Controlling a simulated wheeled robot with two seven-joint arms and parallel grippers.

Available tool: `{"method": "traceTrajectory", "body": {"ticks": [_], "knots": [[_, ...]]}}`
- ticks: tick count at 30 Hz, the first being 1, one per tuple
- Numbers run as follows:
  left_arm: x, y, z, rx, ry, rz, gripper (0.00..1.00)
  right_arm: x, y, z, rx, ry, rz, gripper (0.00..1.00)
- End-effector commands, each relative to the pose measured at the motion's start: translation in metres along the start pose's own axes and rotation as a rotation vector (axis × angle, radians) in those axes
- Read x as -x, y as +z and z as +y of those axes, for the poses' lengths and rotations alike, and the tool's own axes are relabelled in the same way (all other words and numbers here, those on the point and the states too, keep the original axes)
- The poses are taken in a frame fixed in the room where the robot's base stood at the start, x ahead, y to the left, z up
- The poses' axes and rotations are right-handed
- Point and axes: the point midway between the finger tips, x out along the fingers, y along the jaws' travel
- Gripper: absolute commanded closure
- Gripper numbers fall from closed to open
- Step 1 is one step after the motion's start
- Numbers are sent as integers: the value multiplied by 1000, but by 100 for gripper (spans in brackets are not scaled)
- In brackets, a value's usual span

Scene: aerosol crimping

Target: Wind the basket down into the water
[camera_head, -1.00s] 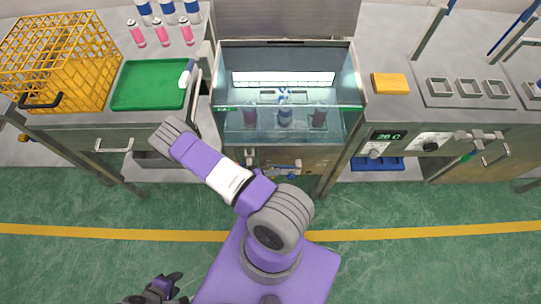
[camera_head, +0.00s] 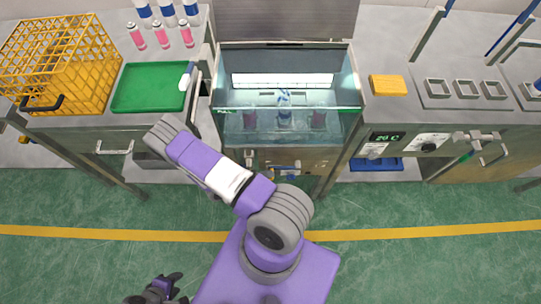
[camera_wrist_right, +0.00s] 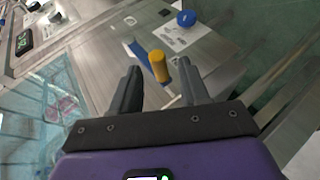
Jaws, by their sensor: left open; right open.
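The glass water tank (camera_head: 232,97) stands in the middle of the bench. Inside it are a blue-and-white can (camera_head: 285,112) and two dark pinkish cans (camera_head: 319,118); the basket's outline is hard to make out. Below the tank front is a crank with a blue bar and yellow knob (camera_head: 291,172). In the right wrist view the yellow knob (camera_wrist_right: 158,68) shows between and beyond the fingers of my open right gripper (camera_wrist_right: 158,80), with no grip on it. My own arm mostly hides that gripper in the head view. My left gripper (camera_head: 160,290) is open and empty low in the picture.
A yellow wire crate (camera_head: 70,60) and a green tray (camera_head: 148,87) sit on the left bench. Several cans stand behind the tray. A temperature display (camera_head: 386,136), yellow block (camera_head: 388,85) and square holders (camera_head: 468,89) are on the right. Green floor in front is open.

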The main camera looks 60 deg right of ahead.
Motion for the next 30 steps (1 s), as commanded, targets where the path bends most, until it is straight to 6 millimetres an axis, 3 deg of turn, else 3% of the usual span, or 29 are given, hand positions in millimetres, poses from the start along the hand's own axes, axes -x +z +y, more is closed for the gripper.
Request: {"method": "traceTrajectory", "body": {"ticks": [3, 9, 30], "knots": [[6, 0, 2, 0, 0, 0, 57, 21, -1, 1, -2, -3, 0, 55], [8, 0, 3, 0, 0, 0, 57, 36, 0, 0, 0, 0, 0, 55], [9, 0, 3, 0, 0, 0, 57, 38, -2, -3, 4, -30, 11, 55]]}}
